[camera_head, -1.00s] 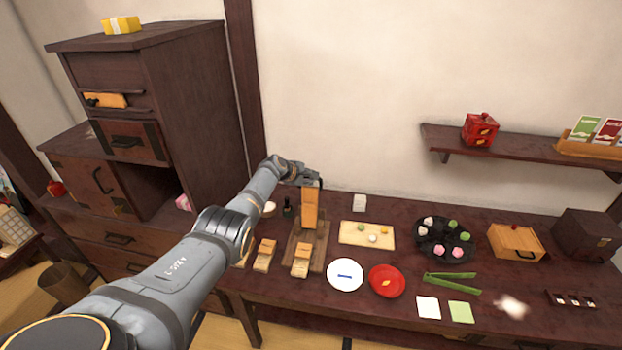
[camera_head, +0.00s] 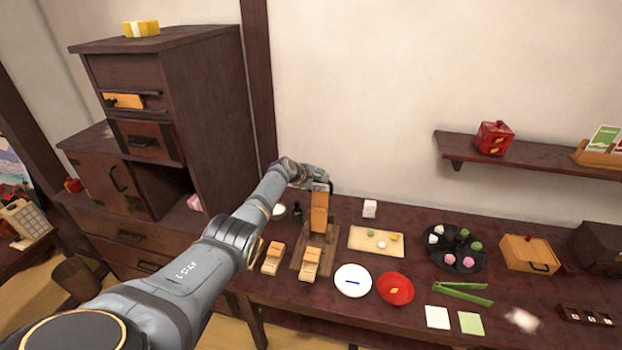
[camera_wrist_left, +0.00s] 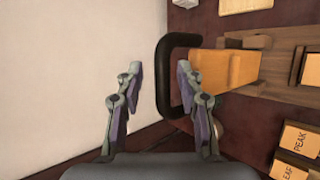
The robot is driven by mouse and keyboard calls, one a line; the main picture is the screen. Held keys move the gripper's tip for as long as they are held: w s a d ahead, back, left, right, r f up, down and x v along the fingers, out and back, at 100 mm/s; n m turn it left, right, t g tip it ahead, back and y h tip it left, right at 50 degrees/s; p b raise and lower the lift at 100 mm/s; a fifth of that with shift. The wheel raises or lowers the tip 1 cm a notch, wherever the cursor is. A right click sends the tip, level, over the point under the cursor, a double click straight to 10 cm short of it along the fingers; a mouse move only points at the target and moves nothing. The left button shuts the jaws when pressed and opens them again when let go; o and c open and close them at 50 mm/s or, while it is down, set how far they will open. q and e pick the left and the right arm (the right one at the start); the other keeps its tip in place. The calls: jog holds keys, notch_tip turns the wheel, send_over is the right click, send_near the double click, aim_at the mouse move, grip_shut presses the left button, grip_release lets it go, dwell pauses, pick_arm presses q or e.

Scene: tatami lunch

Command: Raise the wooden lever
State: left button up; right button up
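The wooden lever (camera_head: 319,213) is an orange-brown plank standing up from a dark wooden base (camera_head: 300,262) on the table. In the left wrist view the lever (camera_wrist_left: 232,68) has a black loop handle (camera_wrist_left: 163,78) at its end. My left gripper (camera_head: 322,187) is at the top of the lever. In the left wrist view the left gripper (camera_wrist_left: 158,76) is open, with the handle's bar between its fingers; one fingertip appears inside the loop and the other is outside, apart from the bar. My right gripper is not in view.
Two small labelled wooden blocks (camera_head: 273,257) stand by the base. A board with sweets (camera_head: 360,246), a white plate (camera_head: 352,281), a red plate (camera_head: 395,289) and green tongs (camera_head: 462,291) lie to the right. A dark cabinet (camera_head: 205,105) rises at the left.

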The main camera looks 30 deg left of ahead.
pick_arm(q)
jog(key=v, duration=1.1)
jog(key=shift+s+r, duration=0.2)
jog(key=shift+s, duration=0.05)
jog(key=shift+d, duration=0.1)
